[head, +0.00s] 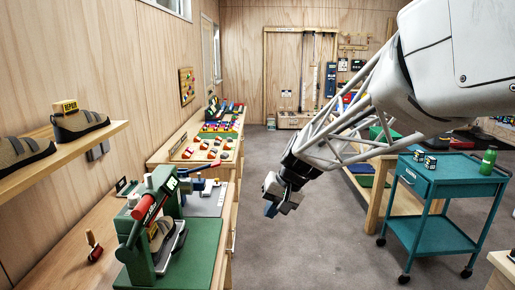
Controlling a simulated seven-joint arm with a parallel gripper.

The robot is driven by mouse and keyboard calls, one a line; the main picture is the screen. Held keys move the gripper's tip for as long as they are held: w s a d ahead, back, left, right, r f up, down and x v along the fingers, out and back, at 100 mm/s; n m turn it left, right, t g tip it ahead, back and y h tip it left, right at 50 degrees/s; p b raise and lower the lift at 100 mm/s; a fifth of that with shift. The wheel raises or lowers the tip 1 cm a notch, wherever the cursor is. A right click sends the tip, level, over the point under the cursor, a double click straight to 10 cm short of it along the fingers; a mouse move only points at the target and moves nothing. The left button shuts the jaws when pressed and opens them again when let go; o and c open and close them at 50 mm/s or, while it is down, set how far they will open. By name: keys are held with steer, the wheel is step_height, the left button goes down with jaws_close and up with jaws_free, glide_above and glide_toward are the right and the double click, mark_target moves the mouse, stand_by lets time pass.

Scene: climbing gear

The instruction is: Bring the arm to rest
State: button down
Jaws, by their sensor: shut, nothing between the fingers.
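My arm reaches in from the upper right of the head view and points down and left. My gripper (271,208) hangs in the open space over the floor, right of the long workbench. It is shut and holds nothing. It touches nothing that I can see.
On the bench at left stands a green press (140,235) with a red handle and a shoe in it. A wall shelf (92,143) holds shoes. A teal cart (450,180) with a green bottle (488,160) stands right. The grey floor (300,250) below my gripper is clear.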

steer(key=s+d+h, duration=0.1)
steer(key=s+d, duration=0.4)
steer(key=s, duration=0.4)
steer(key=s+d+t+h, duration=0.1)
steer(key=s+d, duration=0.4)
steer(key=s, duration=0.5)
steer(key=s+d+h, duration=0.3)
steer(key=s+d, duration=0.2)
steer(key=s, duration=0.4)
steer(key=shift+s+f+m+t, duration=0.15)
steer(key=shift+s+m+t, duration=0.15)
steer(key=shift+s+t, duration=0.1)
steer(key=shift+w+a, duration=0.1)
steer(key=shift+w, duration=0.05)
